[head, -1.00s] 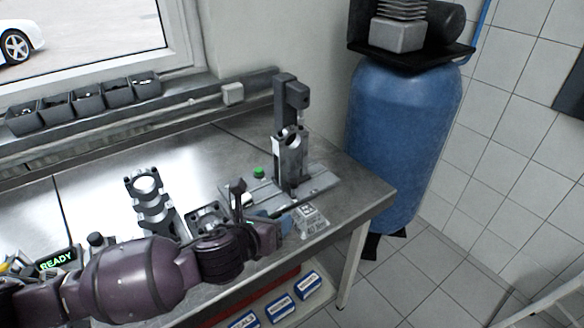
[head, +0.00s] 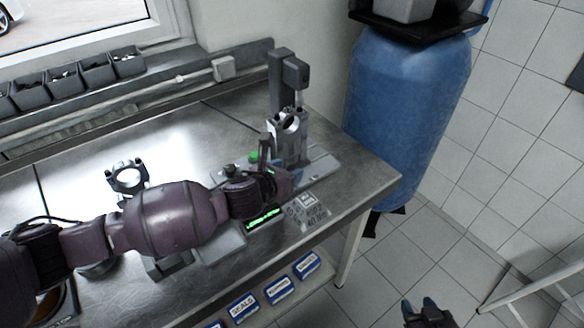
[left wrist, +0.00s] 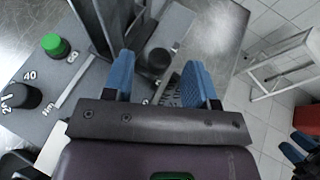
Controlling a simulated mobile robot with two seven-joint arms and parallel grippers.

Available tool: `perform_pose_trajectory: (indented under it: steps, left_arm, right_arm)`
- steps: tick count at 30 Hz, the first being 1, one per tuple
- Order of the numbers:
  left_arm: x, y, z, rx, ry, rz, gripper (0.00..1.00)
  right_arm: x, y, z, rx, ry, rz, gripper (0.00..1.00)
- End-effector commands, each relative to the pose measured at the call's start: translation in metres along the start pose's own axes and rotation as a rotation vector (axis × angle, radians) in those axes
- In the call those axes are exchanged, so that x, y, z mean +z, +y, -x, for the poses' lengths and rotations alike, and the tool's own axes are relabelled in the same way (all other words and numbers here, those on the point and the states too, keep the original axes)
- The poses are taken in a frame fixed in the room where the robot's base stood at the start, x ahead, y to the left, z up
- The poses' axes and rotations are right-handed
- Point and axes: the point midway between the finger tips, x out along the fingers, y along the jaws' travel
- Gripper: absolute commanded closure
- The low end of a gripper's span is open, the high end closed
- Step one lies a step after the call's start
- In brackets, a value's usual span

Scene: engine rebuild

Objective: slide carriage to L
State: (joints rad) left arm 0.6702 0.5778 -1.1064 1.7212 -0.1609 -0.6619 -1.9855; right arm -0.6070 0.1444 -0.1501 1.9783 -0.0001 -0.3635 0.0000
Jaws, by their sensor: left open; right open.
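The grey metal fixture at the bench's right end bears an upright block with a ring-shaped clamp (head: 288,140), which I take for the carriage; I cannot tell for sure. A dark column (head: 286,82) stands behind it. My left gripper (head: 282,182) is at the front of the fixture, partly hiding its base. In the left wrist view its blue fingers stand apart, with a black knob (left wrist: 159,60) seen between them, not visibly gripped. No letter L is readable. My right gripper (head: 428,310) is open and empty over the floor, away from the bench.
A green button (left wrist: 55,45) and a black dial (left wrist: 24,95) sit on the fixture's plate. A green-lit display (head: 264,218) lies under my left arm. A bearing-cap part (head: 127,177) stands left on the bench. A blue tank (head: 405,110) stands beyond the bench's right end.

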Motion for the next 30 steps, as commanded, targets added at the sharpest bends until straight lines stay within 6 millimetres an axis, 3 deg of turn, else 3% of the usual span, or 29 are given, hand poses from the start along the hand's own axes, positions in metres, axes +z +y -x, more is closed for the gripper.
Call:
perform_pose_trajectory:
  steps: [9, 20, 30]
  left_arm:
    - [0.0, -0.001, -0.028, -0.001, 0.0, 0.001, 0.48]
    - [0.0, 0.0, -0.031, -0.001, 0.0, 0.001, 0.48]
    - [0.0, 0.0, -0.031, -0.001, 0.0, 0.001, 0.98]
  right_arm:
    - [-0.001, 0.0, -0.002, 0.0, 0.004, 0.0, 0.57]
    - [-0.001, -0.001, -0.002, 0.0, 0.004, -0.003, 0.57]
    - [-0.001, -0.001, -0.001, 0.0, 0.004, -0.004, 0.57]
